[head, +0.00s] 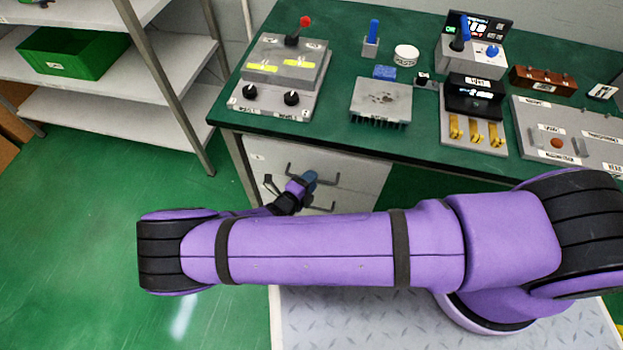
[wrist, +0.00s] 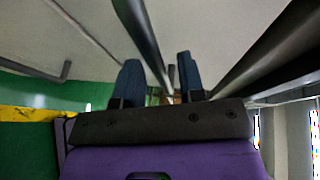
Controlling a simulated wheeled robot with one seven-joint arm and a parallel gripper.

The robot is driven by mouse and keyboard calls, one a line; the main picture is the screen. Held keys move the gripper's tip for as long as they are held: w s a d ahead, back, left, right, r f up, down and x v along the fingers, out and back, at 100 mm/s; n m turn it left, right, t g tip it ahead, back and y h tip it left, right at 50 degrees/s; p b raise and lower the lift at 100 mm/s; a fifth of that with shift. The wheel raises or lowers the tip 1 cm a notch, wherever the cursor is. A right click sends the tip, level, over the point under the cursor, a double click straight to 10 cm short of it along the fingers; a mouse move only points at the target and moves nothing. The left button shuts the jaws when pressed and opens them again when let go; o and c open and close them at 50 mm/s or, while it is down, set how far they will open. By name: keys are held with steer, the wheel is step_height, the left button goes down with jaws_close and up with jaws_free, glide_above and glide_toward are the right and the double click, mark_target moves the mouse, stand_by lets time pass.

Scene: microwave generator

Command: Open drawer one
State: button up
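The pale drawer cabinet (head: 350,180) stands under the green table, with dark bar handles on its front. The upper handle (head: 300,170) is beside my gripper (head: 306,182), and a lower handle (head: 322,208) is just below it. The drawer fronts look closed; a small mark at the upper left is too small to read. In the wrist view, my gripper (wrist: 160,84) has its two blue fingers apart. A dark bar (wrist: 142,35) runs between them, with no clear contact. A second, thicker bar (wrist: 262,60) passes to the right of the fingers.
Above the cabinet, the green table (head: 345,60) carries a control box with a red-knobbed lever (head: 300,65), a grey finned block (head: 381,100) and other devices. A metal shelf (head: 115,95) with a green bin (head: 75,52) stands left.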

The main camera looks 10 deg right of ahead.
steer(key=shift+w+d, duration=0.25)
steer(key=shift+w, duration=0.05)
jaws_close()
